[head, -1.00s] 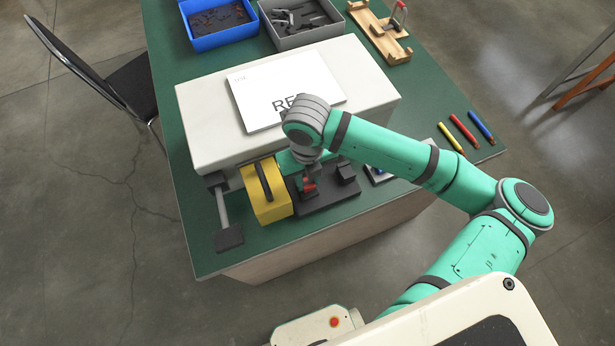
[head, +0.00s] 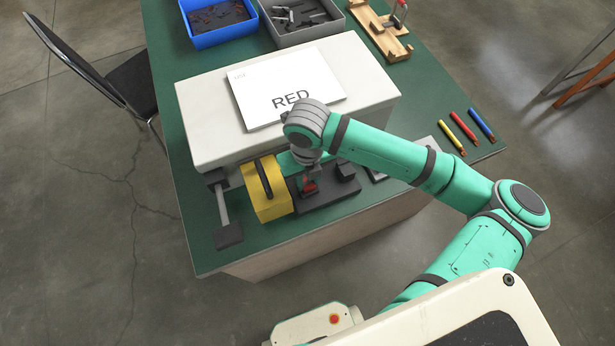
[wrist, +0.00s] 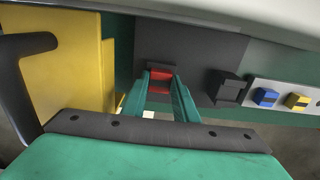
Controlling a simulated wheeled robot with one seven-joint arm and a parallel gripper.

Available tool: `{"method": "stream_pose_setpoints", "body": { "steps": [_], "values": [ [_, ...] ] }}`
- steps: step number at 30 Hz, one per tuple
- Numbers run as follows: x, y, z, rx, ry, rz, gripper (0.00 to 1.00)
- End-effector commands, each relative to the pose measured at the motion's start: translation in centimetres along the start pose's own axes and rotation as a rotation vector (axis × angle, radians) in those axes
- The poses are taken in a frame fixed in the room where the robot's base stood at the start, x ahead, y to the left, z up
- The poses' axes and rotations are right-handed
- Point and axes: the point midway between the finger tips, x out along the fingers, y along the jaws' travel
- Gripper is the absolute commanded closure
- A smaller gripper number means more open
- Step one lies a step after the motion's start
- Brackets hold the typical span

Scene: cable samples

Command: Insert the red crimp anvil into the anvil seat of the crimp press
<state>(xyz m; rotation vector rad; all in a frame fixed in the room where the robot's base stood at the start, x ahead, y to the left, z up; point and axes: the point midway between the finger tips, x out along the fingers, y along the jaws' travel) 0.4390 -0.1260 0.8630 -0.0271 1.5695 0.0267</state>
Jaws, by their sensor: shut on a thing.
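The red crimp anvil (wrist: 161,77) is between the green fingertips of my gripper (wrist: 161,84) in the wrist view; the gripper is shut on it. In the head view the red anvil (head: 309,184) shows below my wrist, over the black base (head: 328,190) of the crimp press. Dark seat parts show right beside the anvil in the wrist view. I cannot tell how deep it sits in the seat. The yellow press part (head: 266,190) with a black handle stands left of my gripper. My wrist partly hides the seat in the head view.
A black block (wrist: 225,88) stands on the base to the right. Beyond it, a pale tray (wrist: 255,95) holds a blue anvil (wrist: 265,97) and a yellow anvil (wrist: 297,102). The large white press body (head: 365,75) carries a card reading RED (head: 270,85).

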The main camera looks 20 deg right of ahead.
Motion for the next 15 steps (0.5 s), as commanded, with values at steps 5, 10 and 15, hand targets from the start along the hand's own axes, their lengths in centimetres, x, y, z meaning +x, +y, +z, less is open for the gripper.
{"method": "stream_pose_setpoints", "body": {
  "steps": [5,10,15],
  "values": [
    [0.00,-0.01,0.00,0.000,0.000,0.000,0.55],
    [-0.01,0.00,0.00,0.000,0.000,0.000,0.52],
    [-0.16,-0.01,0.01,0.000,0.000,0.000,0.52]
  ]
}}
